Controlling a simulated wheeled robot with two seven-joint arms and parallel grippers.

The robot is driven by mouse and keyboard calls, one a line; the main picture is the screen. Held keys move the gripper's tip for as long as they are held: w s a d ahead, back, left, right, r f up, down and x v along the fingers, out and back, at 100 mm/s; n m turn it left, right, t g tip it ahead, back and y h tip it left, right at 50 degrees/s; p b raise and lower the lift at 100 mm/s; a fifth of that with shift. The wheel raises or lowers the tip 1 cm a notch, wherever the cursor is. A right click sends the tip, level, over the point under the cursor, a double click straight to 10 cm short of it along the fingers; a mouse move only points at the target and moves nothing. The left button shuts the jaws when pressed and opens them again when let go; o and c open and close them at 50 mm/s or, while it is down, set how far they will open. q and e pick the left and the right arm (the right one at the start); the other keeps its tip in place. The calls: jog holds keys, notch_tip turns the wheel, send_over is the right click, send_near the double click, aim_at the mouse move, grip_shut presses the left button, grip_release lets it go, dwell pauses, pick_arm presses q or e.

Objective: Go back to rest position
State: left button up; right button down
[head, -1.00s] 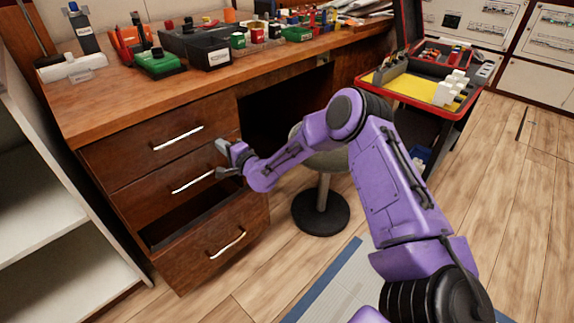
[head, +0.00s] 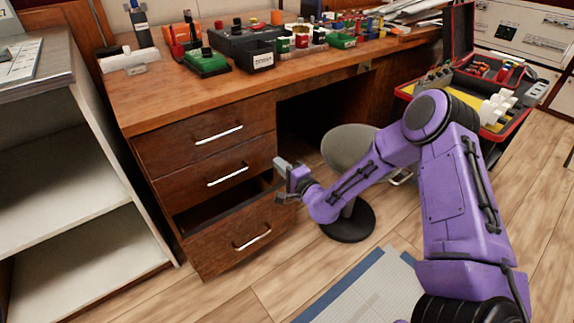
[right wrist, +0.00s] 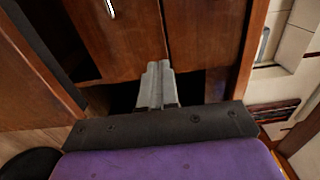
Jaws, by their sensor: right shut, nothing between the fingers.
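My right gripper (head: 287,171) is at the right front edge of the wooden desk's drawer stack. Its fingers are together with nothing between them; they also show in the right wrist view (right wrist: 155,85), pointing at the brown drawer fronts. The purple right arm comes in from the right side of the head view. My left gripper is not in view.
A round stool (head: 352,148) stands right of the drawers, close behind my forearm. A white shelf unit (head: 75,190) is at the left. A red toolbox (head: 515,118) on a cart is at the right. Boxes and tools crowd the desk top. The wooden floor in front is partly clear.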

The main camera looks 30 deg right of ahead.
jog(key=s+a+f+n+g+h, duration=0.3)
jog(key=s+f+n+g, duration=0.45)
jog(key=s+f, duration=1)
jog(key=s+d+f+n+g+h, duration=0.1)
jog(key=s+f+n+g, duration=0.2)
jog(key=s, duration=0.8)
jog(key=s+f+g+h, duration=0.1)
jog(key=s+f+g, duration=0.3)
jog(key=s, duration=0.8)
notch_tip(320, 180, up, 26)
jog(key=w+p, duration=0.1)
jog(key=p, duration=2.3)
jog(key=shift+w, duration=0.25)
